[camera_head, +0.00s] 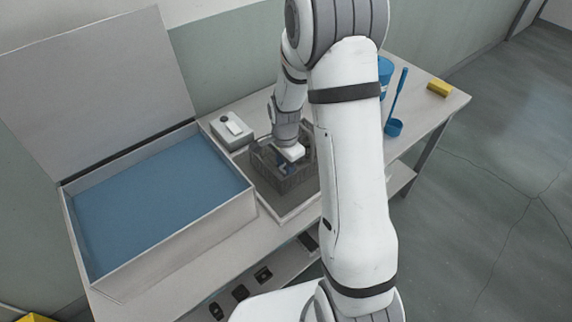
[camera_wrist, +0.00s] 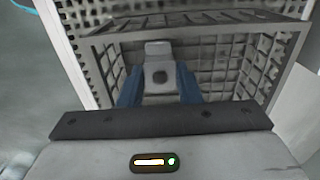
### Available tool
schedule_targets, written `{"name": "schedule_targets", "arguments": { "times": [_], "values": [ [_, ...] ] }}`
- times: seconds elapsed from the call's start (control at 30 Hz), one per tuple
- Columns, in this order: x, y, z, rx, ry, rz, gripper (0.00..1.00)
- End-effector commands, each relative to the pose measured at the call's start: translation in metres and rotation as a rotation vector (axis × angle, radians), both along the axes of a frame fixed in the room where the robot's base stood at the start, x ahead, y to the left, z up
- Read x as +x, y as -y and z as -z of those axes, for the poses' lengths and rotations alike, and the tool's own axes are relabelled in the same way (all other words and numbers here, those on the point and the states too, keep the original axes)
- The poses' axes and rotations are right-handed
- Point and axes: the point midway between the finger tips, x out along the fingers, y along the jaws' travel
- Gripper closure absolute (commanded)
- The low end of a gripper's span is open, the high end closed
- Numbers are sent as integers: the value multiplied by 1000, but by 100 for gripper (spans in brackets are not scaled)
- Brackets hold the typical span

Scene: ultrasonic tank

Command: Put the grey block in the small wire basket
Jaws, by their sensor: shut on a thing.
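The small wire basket (camera_head: 300,186) is dark grey mesh and stands on a pale tray near the middle of the bench. In the wrist view its walls (camera_wrist: 277,68) surround the space under my gripper. My gripper (camera_head: 284,166) points down into the basket's opening. In the wrist view its blue fingers (camera_wrist: 158,88) are shut on the grey block (camera_wrist: 158,49), which has a dark round hole. The block lies inside the basket's outline in that view. I cannot tell whether it touches the basket floor. The block is not clearly visible in the head view.
The open tank (camera_head: 160,200) with blue liquid stands to the left, its lid (camera_head: 90,85) raised. A small grey box (camera_head: 232,130) sits behind the tray (camera_head: 286,220).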

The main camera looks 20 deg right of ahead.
Motion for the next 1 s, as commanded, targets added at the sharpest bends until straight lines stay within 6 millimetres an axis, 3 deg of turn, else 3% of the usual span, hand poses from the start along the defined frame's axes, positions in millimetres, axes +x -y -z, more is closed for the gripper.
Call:
{"name": "schedule_targets", "arguments": {
  "times": [0.4,0.43,0.53,0.87,1.0],
  "values": [
    [0,1,9,0,1,3,93],
    [0,1,8,0,1,3,68],
    [0,1,8,0,1,3,60],
    [1,2,2,0,3,3,60],
    [2,2,-20,0,7,4,60]
  ]
}}
